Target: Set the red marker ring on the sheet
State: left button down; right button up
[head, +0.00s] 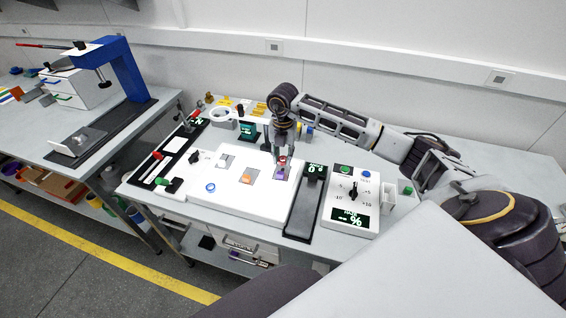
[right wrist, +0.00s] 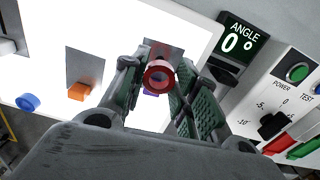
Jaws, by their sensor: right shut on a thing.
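The red marker ring (right wrist: 158,75) is held between the fingertips of my right gripper (right wrist: 156,88) in the right wrist view. In the head view my right gripper (head: 283,158) points down over the right part of the lit white panel, with the red ring (head: 283,159) at its tips. Small grey translucent sheets lie on the panel, one (right wrist: 84,66) by an orange block (right wrist: 79,91). Another grey patch lies behind the ring, partly hidden by it and the fingers. I cannot tell the ring's height above the panel. My left gripper is not in view.
A blue ring (head: 210,187) lies on the panel to the left. A dark angle gauge (head: 308,205) and a control box (head: 350,208) stand to the right. Several small parts stand behind the panel.

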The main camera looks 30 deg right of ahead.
aim_at(283, 158)
jog(key=shift+f, duration=0.1)
jog(key=shift+f+p, duration=0.3)
jog(key=shift+f, duration=1.4)
jog(key=shift+f, duration=0.2)
jog(key=o, duration=0.7)
jog(key=shift+r, duration=0.2)
jog(key=shift+r+b, duration=1)
jog(key=shift+r, duration=4.95)
jog(key=shift+s, duration=0.1)
